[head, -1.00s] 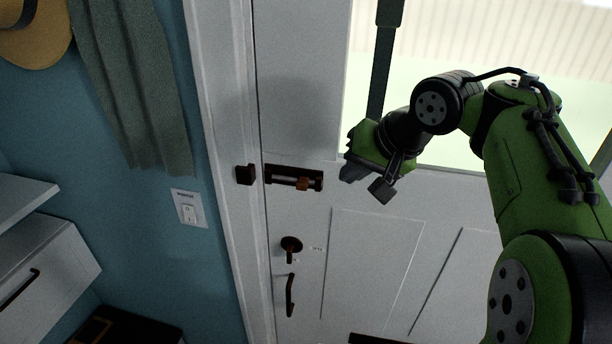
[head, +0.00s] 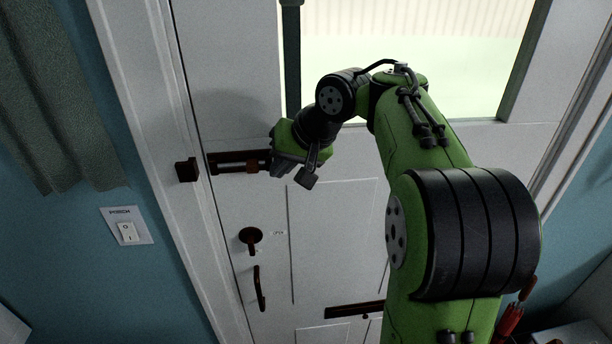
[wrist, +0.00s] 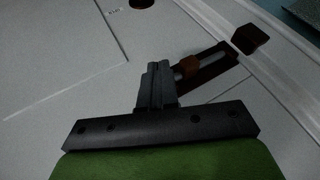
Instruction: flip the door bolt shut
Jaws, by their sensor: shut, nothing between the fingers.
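The door bolt (head: 230,161) is a dark brown plate with a slide on the white door, near its left edge. Its brown knob (head: 252,166) sits toward the right part of the slot. The dark keeper block (head: 186,170) is on the frame to the left, with a gap between it and the bolt. My gripper (head: 277,169) is shut and empty, at the right end of the bolt plate. In the wrist view the shut fingers (wrist: 157,70) overlap the plate's near end, just beside the knob (wrist: 187,67). I cannot tell whether they touch it.
Below the bolt are a round lock with a thumb-turn (head: 250,236) and a curved door handle (head: 259,288). A mail slot (head: 354,310) is low on the door. A light switch (head: 127,229) is on the blue wall at left. The door panel around the bolt is clear.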

